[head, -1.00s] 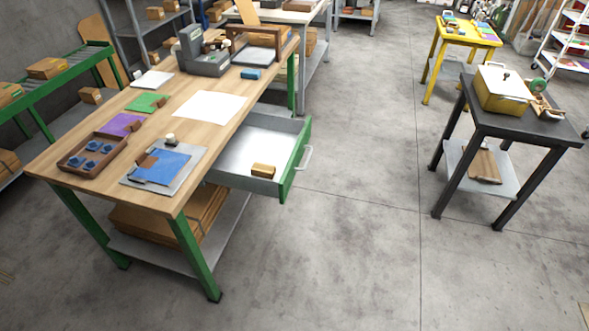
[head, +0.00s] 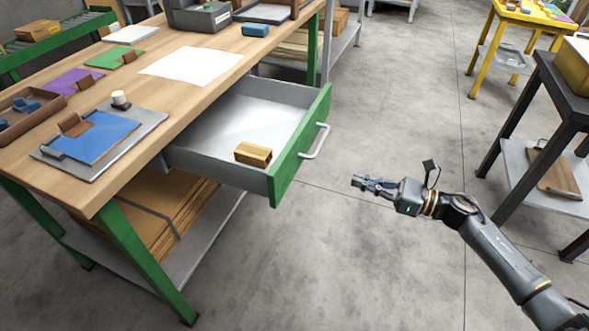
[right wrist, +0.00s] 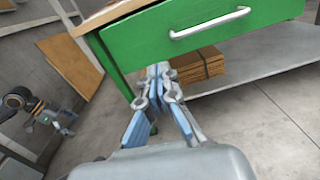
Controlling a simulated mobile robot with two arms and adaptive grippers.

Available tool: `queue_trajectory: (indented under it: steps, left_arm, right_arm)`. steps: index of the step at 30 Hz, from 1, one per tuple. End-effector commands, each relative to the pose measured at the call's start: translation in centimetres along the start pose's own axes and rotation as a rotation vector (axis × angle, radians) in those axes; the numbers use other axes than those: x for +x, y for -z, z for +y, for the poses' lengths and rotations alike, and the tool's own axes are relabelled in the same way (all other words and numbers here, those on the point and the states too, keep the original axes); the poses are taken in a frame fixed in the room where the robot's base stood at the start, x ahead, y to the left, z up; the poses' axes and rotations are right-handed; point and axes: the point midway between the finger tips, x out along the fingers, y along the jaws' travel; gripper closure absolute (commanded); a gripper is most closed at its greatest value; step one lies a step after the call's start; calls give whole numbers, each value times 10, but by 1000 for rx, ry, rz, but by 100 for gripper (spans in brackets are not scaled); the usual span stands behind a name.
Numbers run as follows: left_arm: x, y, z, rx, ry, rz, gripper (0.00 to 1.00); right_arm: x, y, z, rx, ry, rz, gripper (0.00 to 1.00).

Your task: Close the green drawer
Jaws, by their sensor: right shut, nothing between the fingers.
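The green drawer (head: 300,148) is pulled out from under the wooden workbench. Its green front has a pale metal handle (head: 316,141), and a small wooden block (head: 253,153) lies inside. My right gripper (head: 358,182) is shut and empty, to the right of the drawer front and apart from it. In the right wrist view the green drawer front (right wrist: 150,45) and its handle (right wrist: 210,22) are ahead, above the shut right gripper (right wrist: 160,70). My left gripper is not in view in the head view.
The workbench (head: 185,85) carries a blue pad, a white sheet and a grey machine. Stacked cardboard (head: 160,205) lies on its lower shelf. A dark table (head: 560,85) stands at the right. Bare concrete floor lies between them.

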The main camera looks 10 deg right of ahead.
Motion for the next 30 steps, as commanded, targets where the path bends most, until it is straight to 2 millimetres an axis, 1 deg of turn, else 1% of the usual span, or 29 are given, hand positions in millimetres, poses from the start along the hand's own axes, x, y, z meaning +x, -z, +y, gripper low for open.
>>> queue_trajectory:
  steps: [2, 5, 8, 15, 21, 25, 30]
  left_arm:
    - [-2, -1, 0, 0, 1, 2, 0]
    - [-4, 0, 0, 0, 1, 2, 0]
    - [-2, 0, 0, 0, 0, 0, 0]
    - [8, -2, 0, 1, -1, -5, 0]
    - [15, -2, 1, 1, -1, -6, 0]
    - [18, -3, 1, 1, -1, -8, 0]
    - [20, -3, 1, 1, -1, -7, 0]
  right_arm:
    - [2, -1, 4, -51, -26, 6, 100]
    - [9, -3, 6, -62, -33, 6, 100]
    - [24, -5, 6, -60, -32, 3, 100]
    - [75, -5, 7, -57, -30, 1, 100]
    - [114, -4, 8, -56, -28, 4, 100]
    - [130, -3, 8, -54, -27, 4, 100]
    - [140, -2, 8, -55, -27, 5, 100]
